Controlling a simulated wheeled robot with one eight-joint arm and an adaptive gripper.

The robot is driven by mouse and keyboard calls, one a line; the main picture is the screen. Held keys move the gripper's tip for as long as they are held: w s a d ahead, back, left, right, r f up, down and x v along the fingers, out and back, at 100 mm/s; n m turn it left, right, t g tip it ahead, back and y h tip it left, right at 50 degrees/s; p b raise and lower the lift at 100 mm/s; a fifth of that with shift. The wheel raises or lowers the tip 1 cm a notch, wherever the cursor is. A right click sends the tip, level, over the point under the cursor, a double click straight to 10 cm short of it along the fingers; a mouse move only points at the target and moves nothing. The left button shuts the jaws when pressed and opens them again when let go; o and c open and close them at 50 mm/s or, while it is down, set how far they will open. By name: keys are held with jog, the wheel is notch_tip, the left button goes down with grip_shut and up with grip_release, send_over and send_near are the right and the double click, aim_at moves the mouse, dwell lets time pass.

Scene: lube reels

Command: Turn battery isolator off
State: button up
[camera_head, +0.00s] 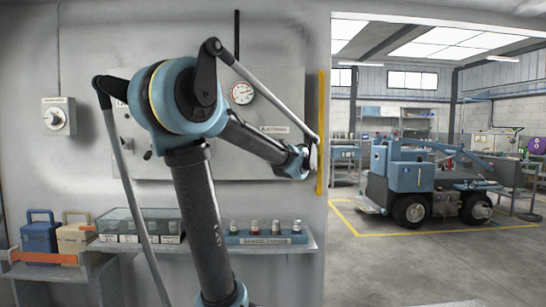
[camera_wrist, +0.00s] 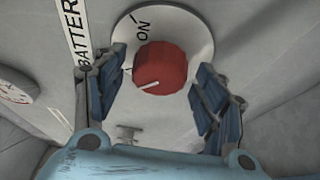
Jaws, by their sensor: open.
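The battery isolator is a red round knob (camera_wrist: 160,68) on a pale round plate (camera_wrist: 190,25) marked "ON", beside a white "BATTERY" label (camera_wrist: 75,32). A white line on the knob points to the lower left in the wrist view, away from the "ON" lettering. My gripper (camera_wrist: 158,85) is open, with one blue-padded finger on each side of the knob. I cannot tell whether either finger touches it. In the head view my arm ends at the right part of the grey wall panel (camera_head: 280,110), and the red knob is not visible there.
The panel carries a gauge (camera_head: 242,93), also in the wrist view (camera_wrist: 14,90). Another rotary switch (camera_head: 57,117) is on the wall at left. Below, a shelf (camera_head: 270,247) holds bottles and a clear case (camera_head: 135,227). A blue vehicle (camera_head: 410,180) stands on open floor at right.

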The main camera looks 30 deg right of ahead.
jog(key=s, duration=1.1)
jog(key=shift+s+a, duration=0.4)
jog(key=w+a+r+m+h, duration=0.2)
jog(key=w+a+m+h, duration=0.15)
jog(key=m+h, duration=0.4)
jog(key=s+a+f+m+g+y, duration=0.15)
jog(key=a+f+m+g, duration=0.35)
jog(key=f, duration=0.7)
jog(key=s+a+f+m+g, duration=0.35)
jog(key=a+f+m, duration=0.35)
jog(key=f, duration=0.5)
jog(key=s+a+f+n+g+y, duration=0.1)
jog(key=s+a+f+g+y, duration=0.2)
jog(key=s+a+f, duration=0.4)
jog(key=s+a+f+n+g+y, duration=0.1)
jog(key=s+a+f+g+y, duration=0.3)
jog(key=s+a+f, duration=0.4)
jog(key=a+f, duration=0.1)
jog(key=a, duration=0.4)
jog(key=shift+a+f, duration=0.25)
